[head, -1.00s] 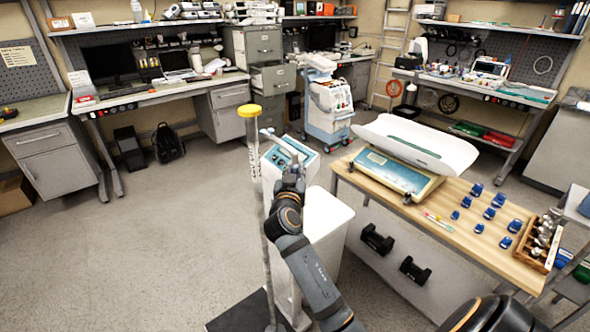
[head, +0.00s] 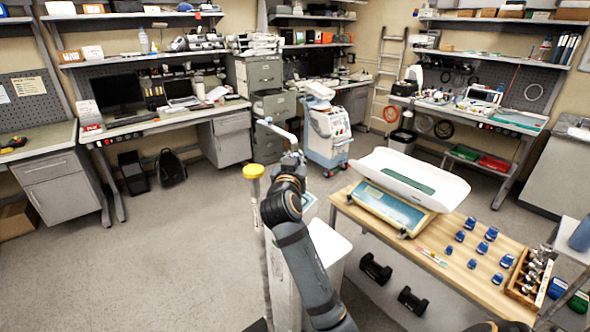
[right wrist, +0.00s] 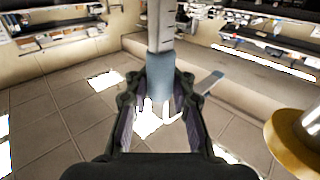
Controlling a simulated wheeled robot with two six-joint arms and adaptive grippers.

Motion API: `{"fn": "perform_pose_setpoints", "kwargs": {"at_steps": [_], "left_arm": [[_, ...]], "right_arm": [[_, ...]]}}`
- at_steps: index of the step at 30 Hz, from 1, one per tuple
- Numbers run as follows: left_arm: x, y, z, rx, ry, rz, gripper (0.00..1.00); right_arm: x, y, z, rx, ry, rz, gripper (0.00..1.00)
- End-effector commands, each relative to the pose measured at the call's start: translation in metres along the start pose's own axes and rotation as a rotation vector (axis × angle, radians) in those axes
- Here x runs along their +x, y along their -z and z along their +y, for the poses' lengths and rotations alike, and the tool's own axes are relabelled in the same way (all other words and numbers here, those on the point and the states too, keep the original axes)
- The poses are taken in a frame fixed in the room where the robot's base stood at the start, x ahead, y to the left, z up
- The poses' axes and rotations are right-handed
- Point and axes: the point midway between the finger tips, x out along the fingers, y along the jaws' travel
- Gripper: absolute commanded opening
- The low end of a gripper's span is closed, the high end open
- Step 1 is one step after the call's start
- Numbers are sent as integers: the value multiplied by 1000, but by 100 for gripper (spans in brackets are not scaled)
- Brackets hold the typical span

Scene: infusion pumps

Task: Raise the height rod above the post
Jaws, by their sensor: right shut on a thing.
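The height rod (head: 278,130) is a slim pale grey bar with a bent end, showing above my right gripper (head: 292,157) in the head view. My right gripper is shut on it. In the right wrist view the rod (right wrist: 161,40) runs up from between the fingers (right wrist: 160,88), with a blue-grey section at the grip. The post (head: 257,205) stands upright just left of the gripper, and its yellow cap (head: 253,171) sits lower in the picture than the fingers. The cap also shows at the right of the wrist view (right wrist: 297,140). My left gripper is out of view.
A white cabinet (head: 335,262) stands beside the post, partly behind my arm. To the right, a wooden table (head: 450,275) holds a baby scale (head: 412,182), several blue items and a weight box (head: 530,280). Dumbbells (head: 375,269) lie below. Floor on the left is clear.

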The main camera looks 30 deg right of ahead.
Motion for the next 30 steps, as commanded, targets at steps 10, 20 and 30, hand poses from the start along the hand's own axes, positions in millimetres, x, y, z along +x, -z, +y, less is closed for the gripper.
{"fn": "perform_pose_setpoints", "kwargs": {"at_steps": [10, 20, 30], "left_arm": [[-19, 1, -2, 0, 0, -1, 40], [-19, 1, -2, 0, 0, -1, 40], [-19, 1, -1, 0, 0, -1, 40]], "right_arm": [[-1, 39, 0, 4, 0, 9, 0], [-1, 39, 0, 4, 1, 7, 0], [0, 37, 0, 2, 0, 3, 45]]}}
